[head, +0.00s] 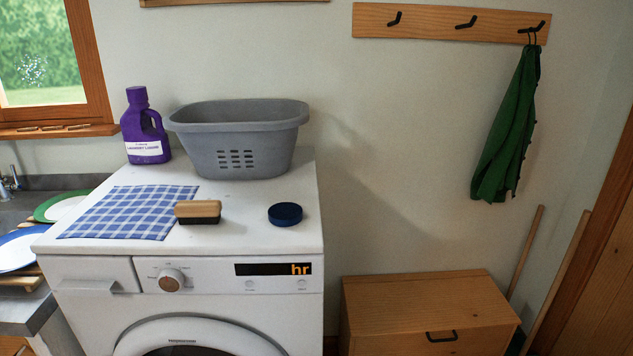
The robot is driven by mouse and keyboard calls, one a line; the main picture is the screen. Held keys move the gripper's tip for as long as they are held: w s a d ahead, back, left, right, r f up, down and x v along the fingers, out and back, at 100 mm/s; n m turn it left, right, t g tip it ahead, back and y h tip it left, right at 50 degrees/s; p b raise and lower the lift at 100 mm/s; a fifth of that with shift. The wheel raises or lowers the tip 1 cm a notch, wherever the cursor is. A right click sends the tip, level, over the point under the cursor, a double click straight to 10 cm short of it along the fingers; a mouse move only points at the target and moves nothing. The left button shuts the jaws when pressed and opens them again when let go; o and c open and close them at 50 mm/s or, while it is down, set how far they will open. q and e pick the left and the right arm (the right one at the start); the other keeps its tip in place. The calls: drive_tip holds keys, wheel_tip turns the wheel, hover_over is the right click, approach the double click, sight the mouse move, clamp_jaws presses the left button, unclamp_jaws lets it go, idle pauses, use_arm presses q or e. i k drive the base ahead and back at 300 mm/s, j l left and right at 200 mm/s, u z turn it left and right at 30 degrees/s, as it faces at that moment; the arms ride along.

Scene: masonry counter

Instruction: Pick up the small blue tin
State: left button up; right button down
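The small blue tin (285,214) is a low, round, dark blue tin. It lies flat on the white top of the washing machine (255,232), right of centre and near the front edge. Nothing touches it or covers it in the head view. Neither of my grippers is in the head view.
A wooden brush (198,211) lies left of the tin, by a blue checked cloth (130,211). A grey basket (237,140) and a purple detergent bottle (144,125) stand behind. A lower wooden cabinet (428,305) stands right. The top around the tin is clear.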

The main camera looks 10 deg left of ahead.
sight(281, 215)
drive_tip(key=i+l+u, duration=0.25)
drive_tip(key=l, duration=0.75)
drive_tip(key=l+u, duration=0.3)
drive_tip(key=l, duration=0.7)
drive_tip(key=k, duration=0.05)
